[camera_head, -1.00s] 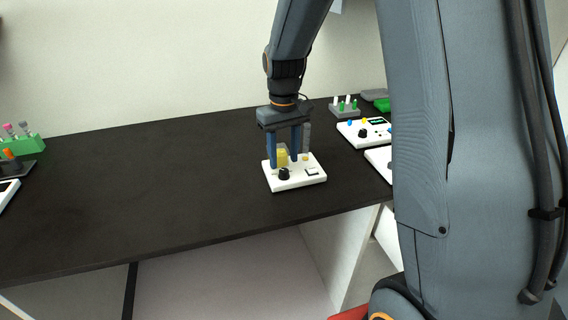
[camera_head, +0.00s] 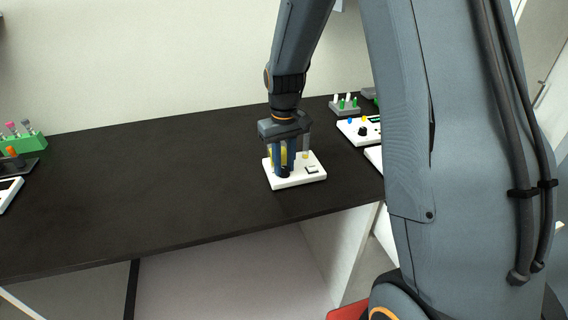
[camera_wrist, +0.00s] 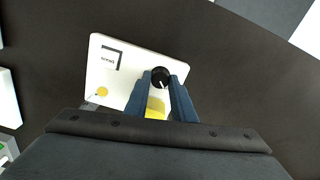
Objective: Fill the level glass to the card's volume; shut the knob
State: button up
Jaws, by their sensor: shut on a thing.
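A white panel (camera_head: 312,178) lies on the dark bench and also shows in the wrist view (camera_wrist: 95,75). My gripper (camera_head: 284,172) points straight down over its front left part. In the wrist view my gripper (camera_wrist: 160,77) is shut on the black knob (camera_wrist: 160,73), one blue finger on each side. The knob's white mark points down and slightly right. A yellow-filled vessel (camera_wrist: 155,107) stands behind the knob, partly hidden by the fingers. A clear upright glass (camera_head: 306,143) stands at the panel's back right, yellow at its base; its level is too small to read. The card (camera_wrist: 108,59) has unreadable print.
Another white panel (camera_head: 348,130) with a knob and coloured buttons lies to the right, partly behind my arm. A rack (camera_head: 345,107) with white and green tubes stands at the back right. A green rack (camera_head: 30,143) stands far left. The middle of the bench is clear.

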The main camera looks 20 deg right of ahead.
aim_at(284, 167)
jog(key=m, duration=0.4)
jog(key=shift+m+p, duration=0.35)
jog(key=shift+m, duration=0.05)
jog(key=o, duration=1.1)
jog(key=shift+c, duration=0.2)
jog(key=shift+r+b, duration=1.1)
jog(key=shift+r, duration=2.85)
jog(key=s+f+n, duration=0.1)
jog(key=s+f, duration=0.1)
jog(key=s, duration=0.7)
jog(key=s+f+n+t+b, duration=0.1)
jog(key=s+f, duration=0.2)
jog(key=s, duration=0.6)
jog(key=shift+f+n, duration=0.3)
